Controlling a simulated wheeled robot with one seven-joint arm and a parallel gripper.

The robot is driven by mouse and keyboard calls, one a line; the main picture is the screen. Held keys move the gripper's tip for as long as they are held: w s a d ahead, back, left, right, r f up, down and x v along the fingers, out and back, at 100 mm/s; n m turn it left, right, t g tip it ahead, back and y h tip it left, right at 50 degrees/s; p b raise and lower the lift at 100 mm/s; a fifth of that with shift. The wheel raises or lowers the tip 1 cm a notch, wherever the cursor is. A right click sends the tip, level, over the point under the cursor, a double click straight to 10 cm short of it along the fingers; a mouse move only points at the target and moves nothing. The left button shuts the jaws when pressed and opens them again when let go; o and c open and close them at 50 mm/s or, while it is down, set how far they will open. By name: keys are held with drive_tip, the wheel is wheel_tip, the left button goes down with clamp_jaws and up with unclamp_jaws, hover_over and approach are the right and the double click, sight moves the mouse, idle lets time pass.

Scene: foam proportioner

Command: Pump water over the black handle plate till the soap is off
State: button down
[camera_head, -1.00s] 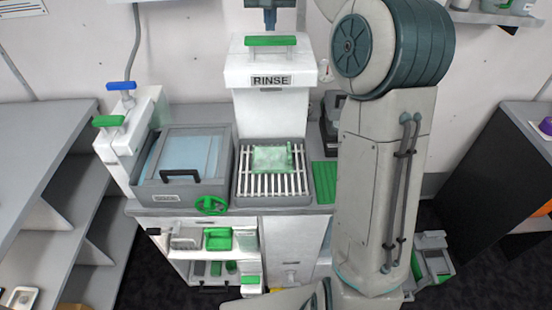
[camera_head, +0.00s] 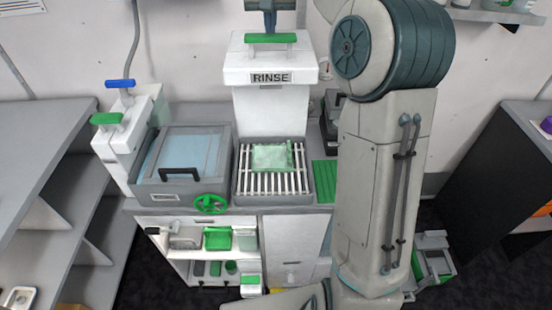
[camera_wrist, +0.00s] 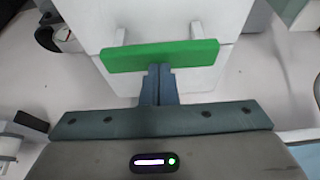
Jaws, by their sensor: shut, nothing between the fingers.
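The white pump housing labelled RINSE (camera_head: 271,105) stands behind the rinse rack and has a green bar handle (camera_head: 271,38) on top. My gripper (camera_head: 269,30) is shut and empty, just above and behind this handle. In the wrist view, my closed fingertips (camera_wrist: 160,68) overlap the near edge of the green handle (camera_wrist: 160,55); I cannot tell whether they touch it. A pale green, cloudy plate (camera_head: 271,158) lies on the white slatted rack (camera_head: 245,184) below the pump. No black handle shows on it, and how much soap covers it is hard to tell.
Left of the rack is a grey lidded basin (camera_head: 183,190) with a black handle. Beyond it stands a white unit with blue and green handles (camera_head: 121,84). A green wheel (camera_head: 211,203) sits at the counter front. My arm hides the right side.

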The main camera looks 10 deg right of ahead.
sight(270, 37)
drive_tip(key=shift+f+b, duration=1.15)
drive_tip(key=shift+f, duration=0.65)
drive_tip(key=shift+r+p, duration=2.35)
drive_tip(key=shift+r, duration=0.15)
drive_tip(key=shift+r, duration=0.1)
wheel_tip(270, 37, up, 4)
drive_tip(key=p, duration=0.4)
drive_tip(key=shift+r, duration=0.95)
